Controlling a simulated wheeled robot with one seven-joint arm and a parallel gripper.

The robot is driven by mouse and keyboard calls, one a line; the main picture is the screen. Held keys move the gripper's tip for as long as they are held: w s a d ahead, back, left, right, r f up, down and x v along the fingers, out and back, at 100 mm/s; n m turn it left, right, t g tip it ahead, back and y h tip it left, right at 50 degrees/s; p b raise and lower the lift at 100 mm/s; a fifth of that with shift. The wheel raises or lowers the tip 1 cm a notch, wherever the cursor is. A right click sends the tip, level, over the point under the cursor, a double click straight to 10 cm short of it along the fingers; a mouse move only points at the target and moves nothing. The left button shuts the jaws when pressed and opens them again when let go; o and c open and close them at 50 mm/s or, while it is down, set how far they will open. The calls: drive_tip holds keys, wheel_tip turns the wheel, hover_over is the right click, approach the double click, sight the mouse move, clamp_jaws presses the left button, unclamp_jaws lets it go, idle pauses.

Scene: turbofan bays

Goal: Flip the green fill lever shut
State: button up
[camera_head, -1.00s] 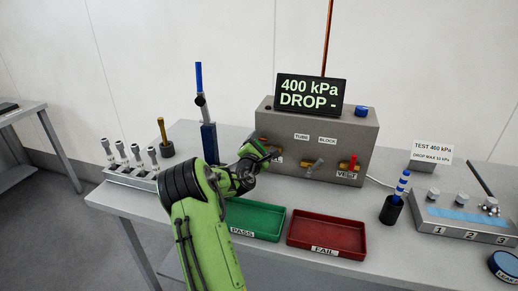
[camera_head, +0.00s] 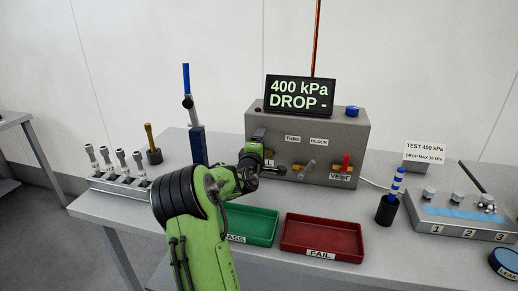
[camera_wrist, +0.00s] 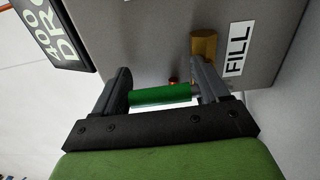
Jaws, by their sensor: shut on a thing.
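The green fill lever (camera_wrist: 160,94) lies crosswise between my gripper's two dark fingers in the wrist view. My gripper (camera_wrist: 162,92) is shut on it. The brass valve fitting (camera_wrist: 204,46) shows just beyond the right finger, beside the FILL label (camera_wrist: 237,48). In the head view my gripper (camera_head: 258,152) is at the left part of the grey test box's front (camera_head: 300,131). The display on top (camera_head: 299,93) reads 400 kPa, DROP -.
A middle valve lever (camera_head: 308,167) and a red VENT lever (camera_head: 346,163) stand to the right on the box. A green PASS tray (camera_head: 250,224) and a red FAIL tray (camera_head: 322,236) lie in front. A blue-topped stand (camera_head: 197,145) rises to the left.

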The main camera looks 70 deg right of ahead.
drive_tip(key=shift+f, duration=0.1)
idle(0.5)
drive_tip(key=o, duration=1.5)
drive_tip(key=shift+s, duration=0.1)
drive_tip(key=shift+a, duration=0.1)
drive_tip(key=s+a+b, duration=0.1)
drive_tip(key=s+a, duration=0.1)
drive_tip(key=a, duration=1.3)
drive_tip(key=shift+s+a, duration=0.2)
drive_tip(key=shift+s, duration=0.05)
drive_tip(key=shift+m, duration=0.3)
